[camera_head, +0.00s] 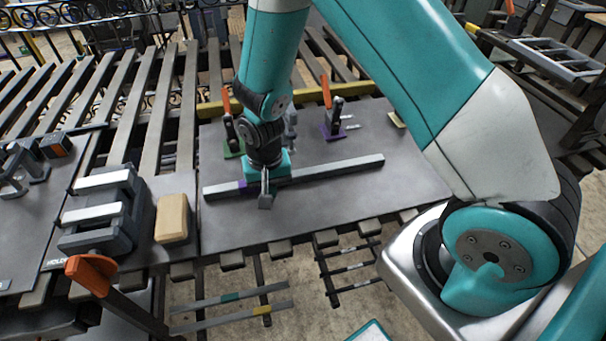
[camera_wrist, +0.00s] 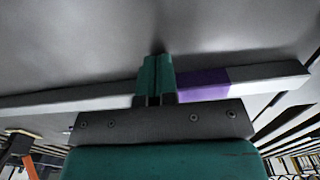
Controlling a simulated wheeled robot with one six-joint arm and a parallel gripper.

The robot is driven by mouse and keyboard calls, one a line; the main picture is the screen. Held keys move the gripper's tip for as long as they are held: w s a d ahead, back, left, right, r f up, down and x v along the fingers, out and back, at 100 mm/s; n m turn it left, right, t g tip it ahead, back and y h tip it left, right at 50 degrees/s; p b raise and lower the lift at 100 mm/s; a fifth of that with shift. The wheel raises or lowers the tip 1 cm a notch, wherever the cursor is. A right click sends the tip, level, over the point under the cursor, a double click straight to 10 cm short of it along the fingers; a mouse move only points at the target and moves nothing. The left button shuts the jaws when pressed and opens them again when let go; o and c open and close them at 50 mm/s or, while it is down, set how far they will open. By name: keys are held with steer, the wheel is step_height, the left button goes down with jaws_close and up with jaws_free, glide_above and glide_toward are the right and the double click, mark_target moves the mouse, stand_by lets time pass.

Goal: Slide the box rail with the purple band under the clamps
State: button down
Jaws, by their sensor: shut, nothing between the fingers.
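The grey box rail (camera_head: 335,171) with the purple band (camera_head: 243,187) lies on the grey table plate, running across the picture in front of the clamps. In the wrist view the rail (camera_wrist: 265,75) and its purple band (camera_wrist: 203,85) also show. My gripper (camera_head: 265,201) is shut and empty at the rail, just right of the band in the head view. Its teal fingers (camera_wrist: 156,60) overlap the rail in the wrist view; I cannot tell whether they touch it. Two orange-handled clamps stand behind the rail, one on a green base (camera_head: 232,149), one on a purple base (camera_head: 333,132).
A tan block (camera_head: 172,218) and a dark holder with light bars (camera_head: 104,212) stand at the left. Two loose rails, with teal and yellow bands, lie below the table's front edge (camera_head: 230,305). The plate (camera_head: 410,185) is clear right of the rail.

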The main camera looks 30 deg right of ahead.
steer(key=shift+w+d, duration=0.25)
steer(key=shift+w, duration=0.55)
steer(key=shift+w+d, duration=0.25)
steer(key=shift+w, duration=0.55)
steer(key=shift+s, duration=0.2)
steer(key=shift+s+a, duration=0.2)
steer(key=shift+s, duration=0.35)
steer(key=shift+s+a, duration=0.2)
steer(key=shift+s, duration=0.3)
step_height(320, 180, up, 8)
steer(key=p, duration=0.6)
steer(key=shift+r, duration=0.1)
